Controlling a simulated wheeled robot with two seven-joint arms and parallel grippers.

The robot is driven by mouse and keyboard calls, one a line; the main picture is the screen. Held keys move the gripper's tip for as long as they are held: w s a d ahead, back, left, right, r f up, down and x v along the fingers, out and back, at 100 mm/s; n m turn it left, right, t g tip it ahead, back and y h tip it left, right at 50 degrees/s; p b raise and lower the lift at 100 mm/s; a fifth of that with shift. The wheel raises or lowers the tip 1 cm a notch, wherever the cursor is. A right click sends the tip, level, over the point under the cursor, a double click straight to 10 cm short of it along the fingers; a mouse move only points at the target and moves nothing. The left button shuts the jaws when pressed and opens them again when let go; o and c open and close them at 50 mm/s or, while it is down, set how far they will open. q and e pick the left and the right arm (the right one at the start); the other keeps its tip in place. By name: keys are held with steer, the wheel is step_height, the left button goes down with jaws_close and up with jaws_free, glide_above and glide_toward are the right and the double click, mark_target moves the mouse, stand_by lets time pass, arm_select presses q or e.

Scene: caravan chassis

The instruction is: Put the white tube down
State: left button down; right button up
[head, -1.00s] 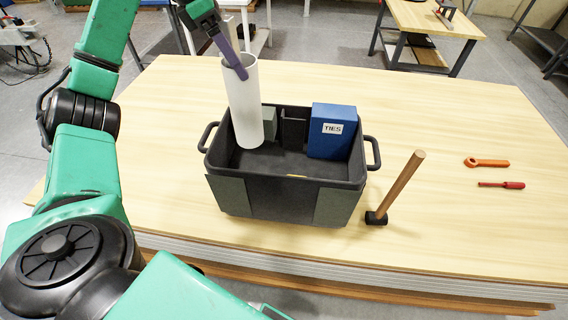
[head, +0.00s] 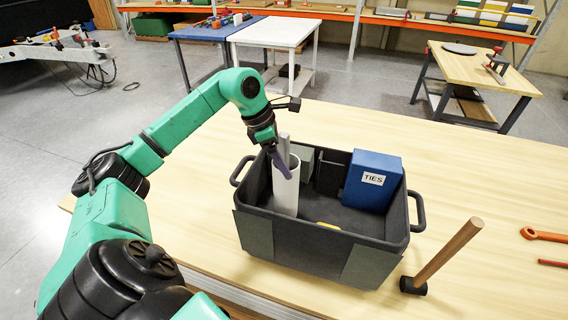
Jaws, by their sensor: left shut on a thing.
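The white tube (head: 286,192) stands nearly upright inside the left part of the black tote (head: 318,239). My left gripper (head: 281,162) is shut on the upper rim of the white tube, with one purple-grey finger in front and a paler one behind. My right gripper is not in view.
The tote also holds a blue box labelled TIES (head: 371,183), dark and grey-green boxes at the back, and a small yellow thing. A mallet (head: 441,258) stands on its head to the right. An orange wrench (head: 543,235) lies farther right. The wooden tabletop behind is clear.

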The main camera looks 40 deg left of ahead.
arm_select(q)
steer(key=shift+s+f, duration=0.1)
steer(key=shift+f, duration=0.5)
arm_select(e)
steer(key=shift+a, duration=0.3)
arm_select(q)
steer(key=shift+f, duration=0.1)
jaws_free()
steer(key=v, duration=1.2)
steer(key=shift+b, duration=0.35)
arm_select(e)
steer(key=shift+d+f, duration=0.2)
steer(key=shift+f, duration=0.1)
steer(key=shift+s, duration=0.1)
